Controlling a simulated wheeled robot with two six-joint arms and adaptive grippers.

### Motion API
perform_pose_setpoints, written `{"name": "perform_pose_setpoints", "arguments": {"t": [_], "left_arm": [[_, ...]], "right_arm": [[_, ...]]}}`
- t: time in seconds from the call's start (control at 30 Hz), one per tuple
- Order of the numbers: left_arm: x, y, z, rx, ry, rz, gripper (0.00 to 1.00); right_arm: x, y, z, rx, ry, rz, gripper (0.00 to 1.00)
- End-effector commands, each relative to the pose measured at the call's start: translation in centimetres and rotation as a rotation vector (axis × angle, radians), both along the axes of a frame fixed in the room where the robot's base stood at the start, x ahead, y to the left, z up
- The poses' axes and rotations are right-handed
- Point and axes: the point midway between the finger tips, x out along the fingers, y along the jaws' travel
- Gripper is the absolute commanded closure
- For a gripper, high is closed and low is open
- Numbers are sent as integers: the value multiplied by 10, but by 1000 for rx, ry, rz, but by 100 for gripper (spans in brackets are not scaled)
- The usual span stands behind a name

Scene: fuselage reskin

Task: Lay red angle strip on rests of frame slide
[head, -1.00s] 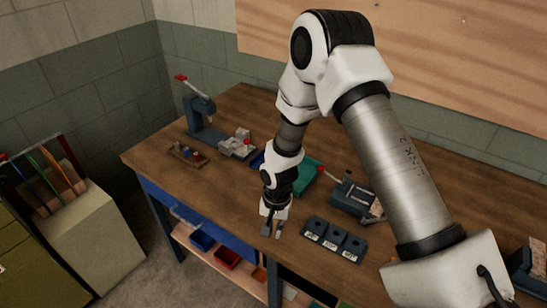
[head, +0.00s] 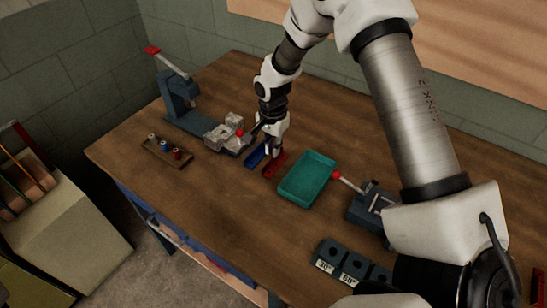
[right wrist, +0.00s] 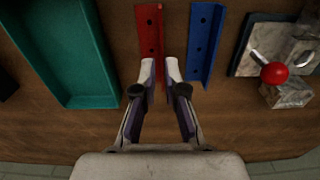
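The red angle strip (head: 275,165) lies on the bench, with a hole row visible in the right wrist view (right wrist: 150,32). A blue angle strip (head: 257,154) lies beside it. My left gripper is not in view.
A teal tray (head: 307,179) stands just right of the red strip. A lever fixture (head: 369,205) and dark labelled blocks (head: 345,265) are farther right. A small wooden holder (head: 166,152) stands left. The bench's front left is clear.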

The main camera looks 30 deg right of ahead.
Motion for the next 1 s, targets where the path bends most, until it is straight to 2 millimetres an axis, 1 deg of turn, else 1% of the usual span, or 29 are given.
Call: {"name": "perform_pose_setpoints", "arguments": {"t": [0.03,0.07,0.13,0.23,0.4,0.47,0.87,1.0], "left_arm": [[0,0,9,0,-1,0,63],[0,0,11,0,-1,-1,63],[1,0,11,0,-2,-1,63],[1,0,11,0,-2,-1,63],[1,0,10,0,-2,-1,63],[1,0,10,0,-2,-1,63],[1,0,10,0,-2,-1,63],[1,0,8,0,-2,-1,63]], "right_arm": [[-2,-1,-7,1,6,-1,90],[-2,-2,-13,0,7,0,90],[-1,-2,-26,0,4,0,90],[-2,-2,-36,0,4,1,90],[-1,-2,-36,1,3,1,90],[-1,-2,-36,1,3,1,100],[-1,-2,-35,1,1,1,100],[0,-2,-31,0,0,1,100]]}}
